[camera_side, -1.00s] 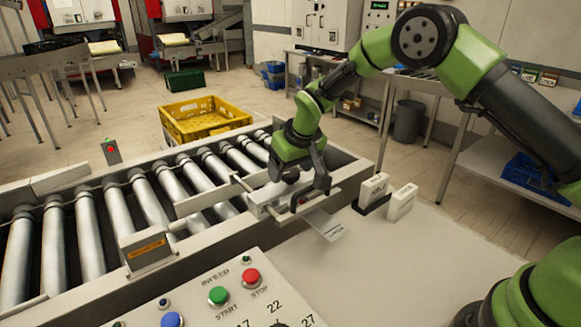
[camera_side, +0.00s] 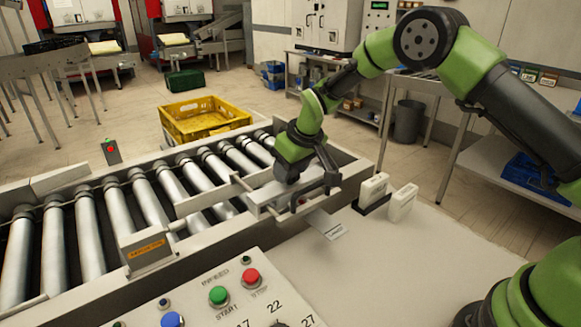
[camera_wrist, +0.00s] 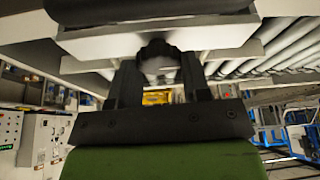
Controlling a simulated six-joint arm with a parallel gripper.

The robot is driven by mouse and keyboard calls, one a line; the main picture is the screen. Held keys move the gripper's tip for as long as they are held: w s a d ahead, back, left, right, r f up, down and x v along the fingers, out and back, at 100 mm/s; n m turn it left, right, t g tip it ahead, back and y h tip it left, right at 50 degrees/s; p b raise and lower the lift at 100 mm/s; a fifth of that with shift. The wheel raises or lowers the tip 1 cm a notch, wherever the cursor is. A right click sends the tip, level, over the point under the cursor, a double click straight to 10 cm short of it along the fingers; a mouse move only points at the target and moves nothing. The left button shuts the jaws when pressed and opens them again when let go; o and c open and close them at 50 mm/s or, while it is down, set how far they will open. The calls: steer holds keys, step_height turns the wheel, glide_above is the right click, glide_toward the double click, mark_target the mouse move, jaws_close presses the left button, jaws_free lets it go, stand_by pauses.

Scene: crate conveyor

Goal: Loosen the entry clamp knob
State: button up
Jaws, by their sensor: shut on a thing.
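The entry clamp knob (camera_wrist: 158,48) is dark and round and shows in the wrist view between my fingers, under a pale plate. My gripper (camera_wrist: 160,72) is shut on it, one black finger on each side. In the side view my gripper (camera_side: 308,184) is at the clamp (camera_side: 262,197) on the near right end of the roller conveyor. My fingers and wrist hide most of the knob there. A white tag (camera_side: 327,225) lies at the table edge just below the clamp.
The roller conveyor (camera_side: 150,198) runs left from the clamp. A control panel (camera_side: 190,300) with coloured buttons stands in front. A yellow crate (camera_side: 205,118) sits behind the conveyor.

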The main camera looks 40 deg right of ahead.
steer(key=shift+n, duration=0.4)
steer(key=o, duration=0.9)
steer(key=shift+r, duration=0.1)
steer(key=v, duration=0.9)
steer(key=shift+s+d+r, duration=0.15)
steer(key=shift+s+r, duration=0.05)
steer(key=shift+r, duration=0.15)
